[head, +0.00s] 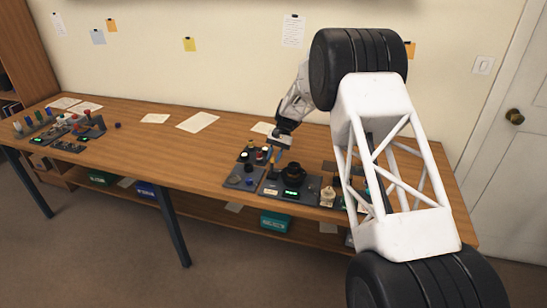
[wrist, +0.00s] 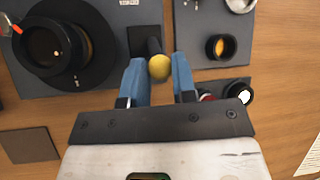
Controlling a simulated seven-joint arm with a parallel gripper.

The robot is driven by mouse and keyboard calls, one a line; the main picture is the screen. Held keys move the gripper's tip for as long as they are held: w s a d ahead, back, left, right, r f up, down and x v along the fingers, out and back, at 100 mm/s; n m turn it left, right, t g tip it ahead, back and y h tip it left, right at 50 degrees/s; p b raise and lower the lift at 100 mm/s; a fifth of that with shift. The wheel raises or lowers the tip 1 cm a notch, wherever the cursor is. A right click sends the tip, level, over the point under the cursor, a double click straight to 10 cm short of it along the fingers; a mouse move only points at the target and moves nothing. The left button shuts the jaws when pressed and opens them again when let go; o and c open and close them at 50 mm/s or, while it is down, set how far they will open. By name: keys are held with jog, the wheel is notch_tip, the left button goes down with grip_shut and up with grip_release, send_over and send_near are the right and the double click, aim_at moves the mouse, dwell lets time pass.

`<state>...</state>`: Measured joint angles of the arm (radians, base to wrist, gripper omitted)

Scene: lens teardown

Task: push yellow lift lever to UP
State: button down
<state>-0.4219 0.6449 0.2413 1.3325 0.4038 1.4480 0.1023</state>
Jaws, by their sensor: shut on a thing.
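The yellow ball knob of the lift lever (wrist: 159,68) shows in the wrist view on a short dark stem, beside the big black lens unit (wrist: 45,45) on a grey panel. My gripper (wrist: 158,74) has its blue fingers on either side of the knob and is shut on it. In the head view my gripper (head: 279,156) is low over the panels, just left of the black lens unit (head: 293,171). The knob cannot be made out there, and no UP mark is readable.
A second grey panel (wrist: 196,25) carries a small amber lens (wrist: 220,46). A white-topped black part (wrist: 240,93) sits close to the right finger. The wooden table (head: 150,135) has free room left of the panels.

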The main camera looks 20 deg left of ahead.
dwell(0.4)
jog(key=c, duration=0.9)
grip_release()
jog(key=v, duration=0.7)
jog(key=shift+w+d+r, duration=0.1)
jog(key=shift+w+r, duration=0.15)
jog(key=shift+r, duration=0.05)
